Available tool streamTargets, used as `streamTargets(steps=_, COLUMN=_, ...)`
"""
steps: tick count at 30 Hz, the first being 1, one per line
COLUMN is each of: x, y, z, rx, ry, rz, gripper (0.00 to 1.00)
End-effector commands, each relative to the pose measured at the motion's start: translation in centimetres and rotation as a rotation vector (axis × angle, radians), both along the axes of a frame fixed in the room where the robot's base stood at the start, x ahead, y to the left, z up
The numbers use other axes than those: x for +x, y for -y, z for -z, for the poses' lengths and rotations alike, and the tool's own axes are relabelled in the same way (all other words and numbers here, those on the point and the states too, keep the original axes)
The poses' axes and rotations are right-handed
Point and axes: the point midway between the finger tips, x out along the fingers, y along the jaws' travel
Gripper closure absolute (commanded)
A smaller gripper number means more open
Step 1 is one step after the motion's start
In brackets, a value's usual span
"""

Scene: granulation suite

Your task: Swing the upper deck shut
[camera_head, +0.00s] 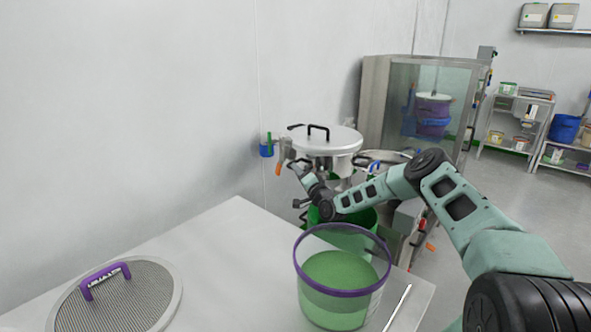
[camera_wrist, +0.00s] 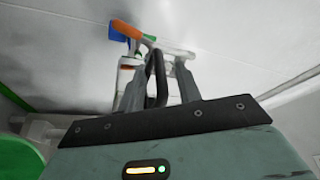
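The upper deck (camera_head: 340,143) is a round steel pan with a black handle on top, at the granulating machine beyond the table. It looks roughly level, and its lower parts are partly hidden by my arm. My gripper (camera_head: 294,168) is at the deck's left side in the head view, small and hard to make out. In the wrist view, my gripper's two fingers (camera_wrist: 158,78) stand apart on either side of a black bar-like handle (camera_wrist: 157,72). A gap seems to show beside the bar. An orange-handled part (camera_wrist: 126,30) is just beyond the fingertips.
A steel table (camera_head: 215,255) fills the foreground. It holds a clear purple-rimmed tub (camera_head: 340,305) of green material and a round mesh screen (camera_head: 135,300) with a purple handle. A green bin (camera_head: 360,217) stands below the machine. A glass-fronted steel cabinet (camera_head: 400,90) is behind.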

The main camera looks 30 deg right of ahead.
Motion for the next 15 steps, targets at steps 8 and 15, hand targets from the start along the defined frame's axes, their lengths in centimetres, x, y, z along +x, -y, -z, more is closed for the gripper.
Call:
streamTargets(steps=8, x=2.1, y=-0.1, z=-0.4, rx=0.000, ry=0.000, rz=0.000, gripper=0.66)
streamTargets(steps=15, x=2.3, y=-0.1, z=-0.5, rx=0.000, ry=-0.001, rz=-0.001, gripper=0.66)
